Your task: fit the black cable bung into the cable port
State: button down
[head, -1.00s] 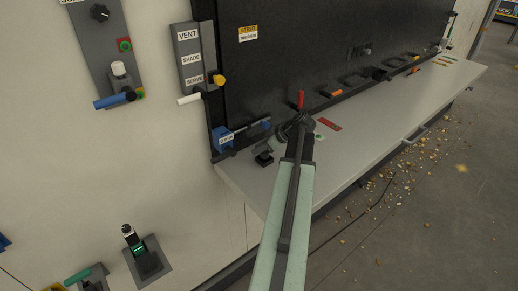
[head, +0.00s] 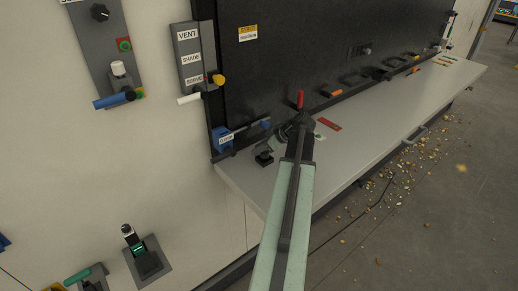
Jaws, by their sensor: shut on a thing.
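My gripper (head: 286,130) is at the far end of my pale green arm, just above the left part of the grey shelf and close to the black panel. It is small and dark here. Its jaws are shut on a dark thing, taken as the black cable bung, whose outline merges with the gripper and the panel behind it. I cannot make out the cable port for certain.
The grey shelf (head: 385,117) runs along the black panel (head: 300,50). A small black block (head: 264,158) stands near the shelf's left end, beside a blue fixture (head: 224,139). A red upright handle (head: 300,99) rises just behind my gripper. Debris litters the floor at right.

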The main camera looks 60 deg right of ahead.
jog(key=shift+f, duration=0.15)
jog(key=shift+f+b, duration=0.35)
jog(key=shift+b, duration=0.15)
jog(key=shift+f+b, duration=0.5)
jog(key=c, duration=1.1)
grip_release()
jog(key=shift+r, duration=0.1)
jog(key=p+v, duration=0.6)
jog(key=v, duration=0.1)
jog(key=shift+s+r, duration=0.2)
jog(key=shift+r, duration=0.2)
jog(key=shift+s+f, duration=0.15)
